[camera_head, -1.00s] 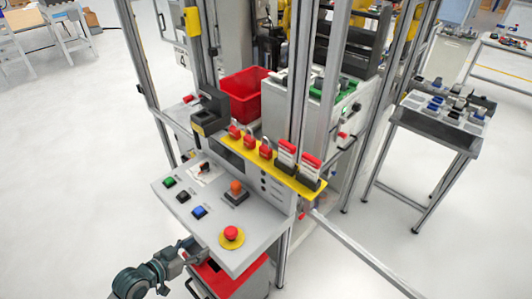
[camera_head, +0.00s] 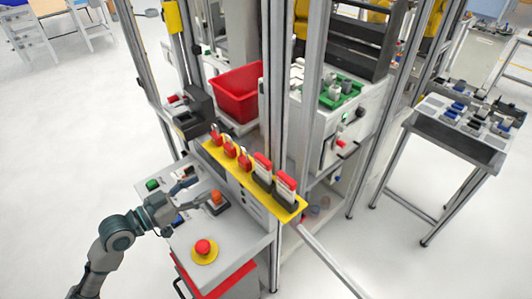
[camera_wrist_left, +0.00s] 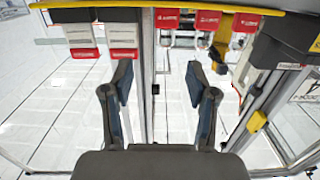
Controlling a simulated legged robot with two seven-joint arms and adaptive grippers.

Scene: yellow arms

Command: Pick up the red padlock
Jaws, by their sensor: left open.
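Three red padlocks hang in a row on the yellow rack above the control panel: one at the left (camera_head: 215,137), one in the middle (camera_head: 229,150) and one at the right (camera_head: 245,164). In the left wrist view they show along the top edge, a padlock (camera_wrist_left: 167,19), another (camera_wrist_left: 207,20) and a third (camera_wrist_left: 246,22). My left gripper (camera_head: 190,201) is over the panel, in front of and below the rack. In the left wrist view its two fingers (camera_wrist_left: 161,88) are spread apart with nothing between them. The padlocks lie beyond the fingertips, untouched. My right gripper is out of view.
The yellow rack (camera_head: 211,152) also holds red-and-white tags (camera_head: 286,184). The panel has an orange knob (camera_head: 216,196), a green button (camera_head: 152,184) and a red emergency stop (camera_head: 203,247). A black box (camera_head: 194,117) stands at the rack's left end. Metal posts (camera_head: 275,95) rise behind the rack.

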